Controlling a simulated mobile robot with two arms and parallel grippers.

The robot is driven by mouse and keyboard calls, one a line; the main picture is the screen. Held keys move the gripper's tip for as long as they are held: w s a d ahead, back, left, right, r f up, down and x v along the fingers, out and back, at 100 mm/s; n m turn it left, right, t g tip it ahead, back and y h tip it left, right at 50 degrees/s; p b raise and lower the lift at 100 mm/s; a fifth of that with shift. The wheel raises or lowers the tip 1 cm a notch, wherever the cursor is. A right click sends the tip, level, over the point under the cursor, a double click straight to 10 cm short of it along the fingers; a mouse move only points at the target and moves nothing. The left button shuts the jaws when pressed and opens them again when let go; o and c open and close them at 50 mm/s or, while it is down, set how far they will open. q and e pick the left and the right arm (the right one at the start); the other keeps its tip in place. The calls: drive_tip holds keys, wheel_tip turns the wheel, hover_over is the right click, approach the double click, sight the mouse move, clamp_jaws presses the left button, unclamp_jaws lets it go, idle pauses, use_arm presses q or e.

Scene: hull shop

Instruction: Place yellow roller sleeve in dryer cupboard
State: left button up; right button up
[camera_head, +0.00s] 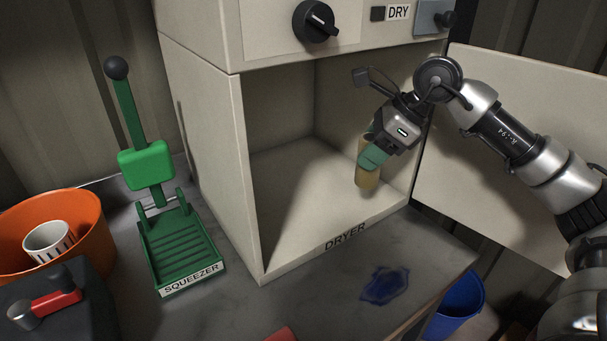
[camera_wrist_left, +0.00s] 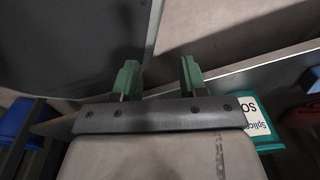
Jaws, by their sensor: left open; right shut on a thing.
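The dryer cupboard (camera_head: 232,130) is a cream box labelled DRYER. Its door (camera_head: 510,150) stands open to the right. My right gripper (camera_head: 376,150) reaches in from the right and is shut on the yellow roller sleeve (camera_head: 366,176). The sleeve hangs nearly upright at the right part of the cupboard opening, its upper part hidden by the green fingers. I cannot tell whether its lower end touches the cupboard floor (camera_head: 300,190). My left gripper (camera_wrist_left: 159,78) shows only in the left wrist view, open with nothing between its fingers.
Left of the cupboard stand a green squeezer (camera_head: 185,250) and an orange bucket (camera_head: 85,207) holding a white slotted basket (camera_head: 46,243). A blue patch (camera_head: 385,284) lies on the grey counter (camera_head: 320,300). A blue bucket (camera_head: 457,303) is below the counter's right edge.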

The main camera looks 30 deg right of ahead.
drive_tip(key=w+f+p, duration=0.1)
drive_tip(key=w+f, duration=0.2)
drive_tip(key=w+a+f+p, duration=0.1)
drive_tip(key=w+f, duration=0.2)
drive_tip(key=w, duration=0.1)
drive_tip(key=w+a+f+p, duration=0.1)
drive_tip(key=w+f, duration=0.2)
drive_tip(key=f, duration=0.1)
drive_tip(key=shift+w+a, duration=0.2)
drive_tip(key=shift+f, duration=0.35)
use_arm(q)
drive_tip(key=r, duration=0.1)
drive_tip(key=s+r, duration=0.1)
drive_tip(key=r, duration=0.1)
drive_tip(key=shift+s+r, duration=0.2)
drive_tip(key=shift+s, duration=0.15)
drive_tip(key=shift+a+f, duration=0.1)
use_arm(e)
drive_tip(key=o, duration=0.9)
